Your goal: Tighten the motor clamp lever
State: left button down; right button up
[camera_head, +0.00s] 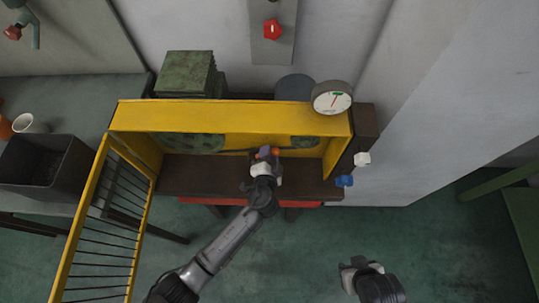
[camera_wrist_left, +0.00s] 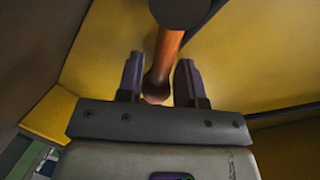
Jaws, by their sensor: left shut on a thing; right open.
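The motor clamp lever shows as a small orange handle (camera_head: 274,151) inside the yellow machine housing (camera_head: 220,116). My left gripper (camera_head: 263,158) reaches into the housing from the front and is at the handle. In the left wrist view, the orange lever (camera_wrist_left: 167,55) with a rounded end lies between the two dark fingers of the left gripper (camera_wrist_left: 159,78), which is shut on it. A dark round hub (camera_wrist_left: 180,10) shows at the lever's far end. My right gripper (camera_head: 353,268) is open and empty, low in front of the machine, away from it.
An open yellow barred guard door (camera_head: 72,232) stands left of the housing. A dial gauge (camera_head: 332,98) sits at its top right, with white (camera_head: 362,159) and blue (camera_head: 345,181) knobs below. A dark bin (camera_head: 45,165) stands far left. The floor at front right is clear.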

aim_at(262, 142)
pick_arm(q)
jog(key=shift+a+r+n+h+b, duration=0.4)
jog(key=shift+a+r+n+b, duration=0.15)
jog(key=shift+n, duration=0.65)
jog(key=shift+a+r+n+h, duration=0.2)
jog(key=shift+a+r+n, duration=0.15)
jog(key=shift+n, duration=0.3)
jog(key=shift+a+r+n+h, duration=0.2)
jog(key=shift+a+n, duration=0.2)
jog(key=shift+n, duration=0.25)
jog(key=shift+a, duration=0.1)
jog(key=c, duration=1.1)
grip_release()
jog(key=shift+o, duration=0.2)
jog(key=shift+s, duration=0.1)
